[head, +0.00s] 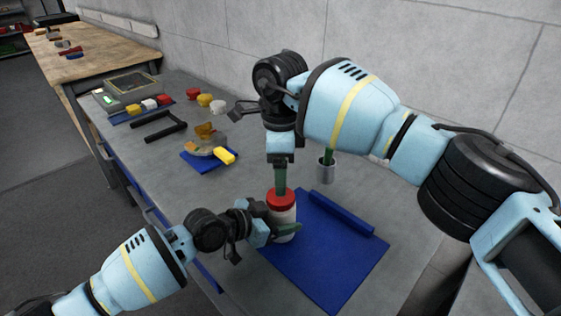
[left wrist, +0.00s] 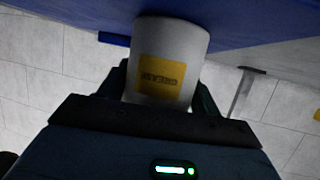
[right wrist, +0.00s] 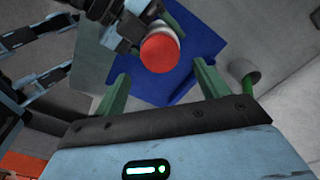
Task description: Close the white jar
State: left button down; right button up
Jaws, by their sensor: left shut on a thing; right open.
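The white jar (head: 283,224) stands on the blue mat (head: 335,262) near its left edge. A red lid (head: 281,198) sits on top of it; I cannot tell how tightly. My left gripper (head: 280,229) is shut around the jar's side, coming from the left. In the left wrist view the jar (left wrist: 172,50) is between the fingers, its yellow GREASE label facing the camera. My right gripper (head: 280,186) points down just above the lid. In the right wrist view its fingers (right wrist: 162,80) are apart and empty, with the red lid (right wrist: 160,53) beyond them.
A blue bar (head: 341,212) lies along the mat's back edge. A grey cup (head: 326,171) with a green item stands behind. A black handle-shaped frame (head: 160,128) and several coloured pieces lie farther back.

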jog(key=shift+f, duration=3.2)
jog(key=c, duration=1)
jog(key=shift+m, duration=1.6)
jog(key=o, duration=1.1)
jog(key=shift+r, duration=0.1)
